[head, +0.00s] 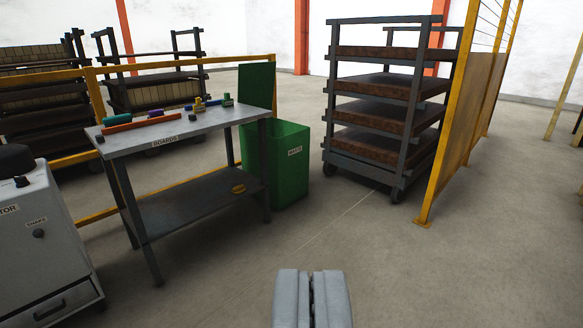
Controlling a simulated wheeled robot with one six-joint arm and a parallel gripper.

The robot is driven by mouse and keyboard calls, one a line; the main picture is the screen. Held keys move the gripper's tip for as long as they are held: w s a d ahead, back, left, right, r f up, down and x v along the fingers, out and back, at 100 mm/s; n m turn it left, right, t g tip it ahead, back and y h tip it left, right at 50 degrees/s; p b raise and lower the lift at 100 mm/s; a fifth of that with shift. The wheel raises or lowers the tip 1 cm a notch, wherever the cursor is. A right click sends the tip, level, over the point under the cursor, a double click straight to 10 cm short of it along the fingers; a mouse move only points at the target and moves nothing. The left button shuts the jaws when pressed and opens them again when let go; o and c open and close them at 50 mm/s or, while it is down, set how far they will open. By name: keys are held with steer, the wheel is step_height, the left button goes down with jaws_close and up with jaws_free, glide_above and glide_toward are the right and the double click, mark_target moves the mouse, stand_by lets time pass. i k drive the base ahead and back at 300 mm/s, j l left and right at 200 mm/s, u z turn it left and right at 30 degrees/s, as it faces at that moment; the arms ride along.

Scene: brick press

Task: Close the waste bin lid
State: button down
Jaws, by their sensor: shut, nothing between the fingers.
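The green waste bin (291,172) stands on the floor just right of the metal table, with a "WASTE" label on its front. Its dark green lid (257,86) is open and stands upright at the bin's rear left side. The table hides part of the bin's left side. My gripper (312,275) is at the bottom centre of the view, shut and empty. It is well in front of the bin and apart from it.
The "BOARDS" table (185,134) carries several coloured tools. A rack cart (385,110) stands right of the bin, beside a yellow fence (462,125). A grey cabinet (40,245) is at left. The floor (330,235) before the bin is clear.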

mark_target(256, 81)
steer(key=i, duration=4.55)
steer(key=i+u, duration=0.25)
steer(key=i, duration=0.15)
steer(key=i+l+u, duration=0.25)
steer(key=i, duration=0.15)
